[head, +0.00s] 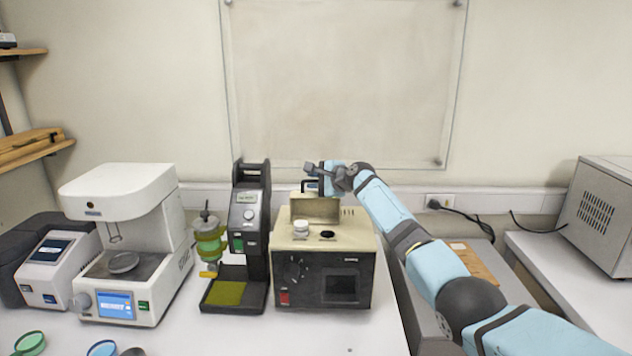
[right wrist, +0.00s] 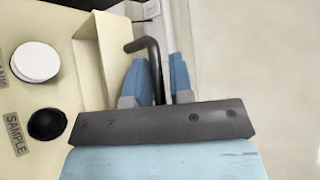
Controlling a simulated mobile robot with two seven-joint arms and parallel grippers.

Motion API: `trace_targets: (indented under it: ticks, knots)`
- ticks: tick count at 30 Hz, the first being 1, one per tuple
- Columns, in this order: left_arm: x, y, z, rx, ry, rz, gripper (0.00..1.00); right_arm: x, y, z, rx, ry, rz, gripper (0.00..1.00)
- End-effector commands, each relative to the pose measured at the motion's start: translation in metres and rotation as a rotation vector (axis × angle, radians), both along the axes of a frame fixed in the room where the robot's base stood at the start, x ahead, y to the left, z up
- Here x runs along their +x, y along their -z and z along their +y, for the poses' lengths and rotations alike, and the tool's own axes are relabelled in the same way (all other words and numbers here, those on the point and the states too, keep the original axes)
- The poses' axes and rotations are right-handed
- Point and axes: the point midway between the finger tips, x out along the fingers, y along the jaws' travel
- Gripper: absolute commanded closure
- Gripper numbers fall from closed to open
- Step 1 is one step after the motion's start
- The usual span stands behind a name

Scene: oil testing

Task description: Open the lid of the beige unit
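The beige unit (head: 323,274) stands on the bench, right of centre in the head view. Its lid (head: 315,209) stands upright at the back of the top, leaving a white cap (right wrist: 36,62) and a dark round opening (right wrist: 47,124) uncovered. The lid also shows edge-on in the right wrist view (right wrist: 93,62). A black bent handle (right wrist: 156,72) is behind the lid. My right gripper (right wrist: 158,85) is behind the lid, its fingers apart on either side of the handle; I cannot tell whether they touch it. My left gripper is not in view.
A black instrument (head: 248,225) stands close left of the unit, with a green glass vessel (head: 209,240) beside it. A white analyser (head: 122,240) is further left. The wall is close behind. A grey metal box (head: 600,215) stands at far right.

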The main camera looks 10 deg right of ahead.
Motion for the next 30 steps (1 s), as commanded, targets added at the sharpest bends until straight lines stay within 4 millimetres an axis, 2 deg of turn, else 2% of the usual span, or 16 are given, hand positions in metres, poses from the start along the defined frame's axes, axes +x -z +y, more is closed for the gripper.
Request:
trace_targets:
  ticks: [5,11,30]
  knots:
    - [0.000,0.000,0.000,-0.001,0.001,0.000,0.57,-0.001,0.001,0.002,0.001,-0.003,0.002,0.78]
    - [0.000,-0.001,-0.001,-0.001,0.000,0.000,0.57,-0.010,-0.002,-0.007,0.001,-0.002,0.000,0.78]
    - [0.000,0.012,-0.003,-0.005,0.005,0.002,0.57,-0.093,-0.039,-0.072,0.000,0.000,-0.002,0.78]
